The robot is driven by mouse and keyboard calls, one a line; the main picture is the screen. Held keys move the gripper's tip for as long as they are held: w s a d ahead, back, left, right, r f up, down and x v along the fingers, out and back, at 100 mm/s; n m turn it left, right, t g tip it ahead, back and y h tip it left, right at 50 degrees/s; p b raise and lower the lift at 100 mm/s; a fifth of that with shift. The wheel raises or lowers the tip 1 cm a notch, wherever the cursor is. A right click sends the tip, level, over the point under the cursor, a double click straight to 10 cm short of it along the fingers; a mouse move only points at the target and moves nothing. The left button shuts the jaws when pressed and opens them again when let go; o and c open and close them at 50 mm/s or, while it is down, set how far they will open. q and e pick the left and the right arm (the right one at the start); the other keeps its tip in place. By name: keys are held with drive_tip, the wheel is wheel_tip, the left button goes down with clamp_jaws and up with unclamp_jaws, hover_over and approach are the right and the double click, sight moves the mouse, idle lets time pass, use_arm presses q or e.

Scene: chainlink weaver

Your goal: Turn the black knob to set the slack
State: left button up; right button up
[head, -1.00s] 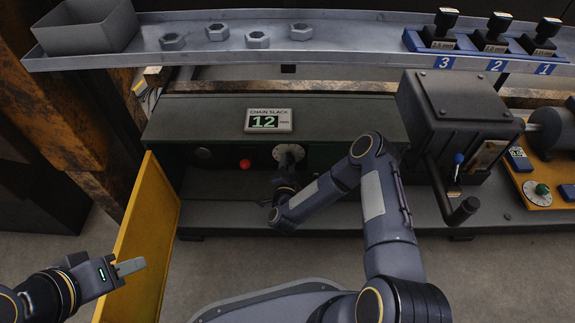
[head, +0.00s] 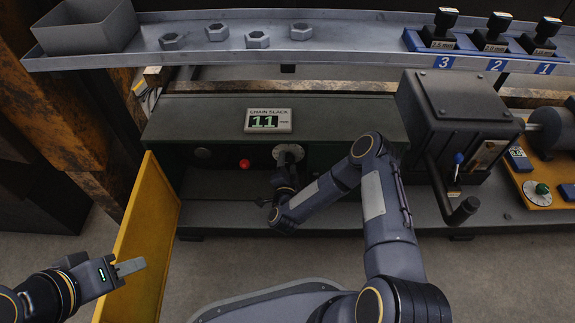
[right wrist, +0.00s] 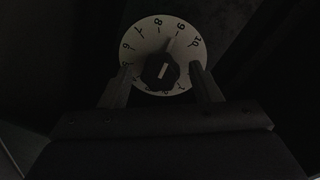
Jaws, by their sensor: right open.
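The black knob (right wrist: 163,72) sits at the centre of a white numbered dial (right wrist: 183,32) in the right wrist view. The fingers of my right gripper (right wrist: 161,68) stand apart, one on each side of the knob, with gaps visible. In the head view the white dial (head: 280,152) is on the machine front, and my right gripper (head: 288,165) reaches it and hides most of the knob. The chain slack display (head: 268,121) above reads 11. My left gripper (head: 130,267) is at the lower left, away from the machine; its finger opening is unclear.
A red button (head: 245,164) is left of the dial. An open yellow door (head: 145,235) stands between my left gripper and the machine. A dark box with a lever (head: 455,105) is to the right. A metal shelf (head: 350,45) with hex nuts and stamps runs above.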

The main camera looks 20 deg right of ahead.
drive_tip(key=p+v, duration=0.3)
drive_tip(key=v, duration=0.4)
drive_tip(key=shift+s, duration=0.4)
drive_tip(key=shift+a, duration=0.1)
